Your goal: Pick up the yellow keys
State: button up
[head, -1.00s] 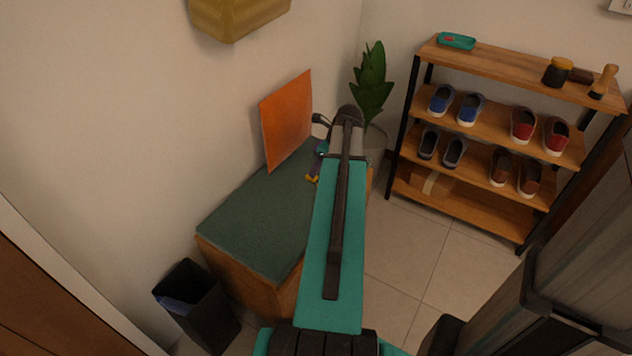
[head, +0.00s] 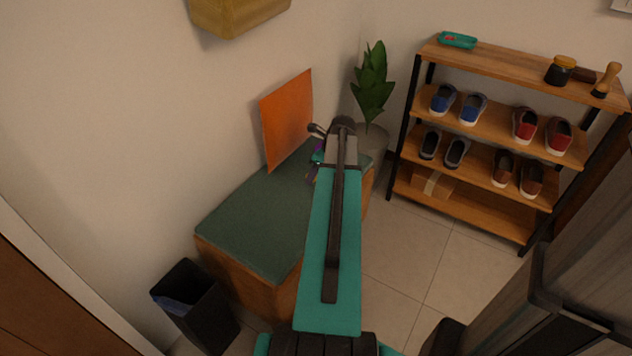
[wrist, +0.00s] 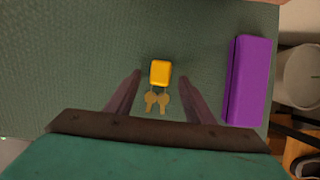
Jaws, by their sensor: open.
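The yellow keys (wrist: 160,74) lie on the green bench top (wrist: 75,60); a yellow block-like fob has two small keys hanging below it in the wrist view. My gripper (wrist: 160,76) is open, with one finger on each side of the fob and keys and a gap on both sides. Whether the fingers are level with the keys or above them I cannot tell. In the head view my gripper (head: 315,170) is over the far end of the bench top, partly behind my arm, and the keys are hidden there.
A purple box (wrist: 248,80) lies just right of the right finger. An orange panel (head: 287,118) leans on the wall behind the bench. A potted plant (head: 373,85) and shoe rack (head: 510,55) stand beyond. A black bin (head: 195,305) stands near the bench's front.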

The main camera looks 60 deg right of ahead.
jog(key=shift+f, duration=0.1)
dwell(0.5)
jog(key=c, duration=1.1)
jog(key=shift+r+p, duration=0.35)
jog(key=shift+r, duration=0.55)
notch_tip(320, 180, up, 2)
jog(key=shift+r+p, duration=0.1)
jog(key=shift+p, duration=0.35)
jog(key=s+a+p, duration=0.1)
jog(key=s+a, duration=0.2)
jog(key=s+a+p, duration=0.1)
jog(key=s+a, duration=0.2)
jog(key=s, duration=0.1)
jog(key=s+a+r+p, duration=0.1)
jog(key=s+a, duration=0.2)
jog(key=shift+s+r+p, duration=0.1)
jog(key=shift+s+p, duration=0.1)
jog(key=shift+p, duration=0.2)
jog(key=shift+w+d+p, duration=0.1)
jog(key=shift+d+p, duration=0.15)
jog(key=shift+p, duration=0.75)
jog(key=p, duration=0.7)
jog(key=shift+s+a+r, duration=0.15)
jog(key=shift+s, duration=0.1)
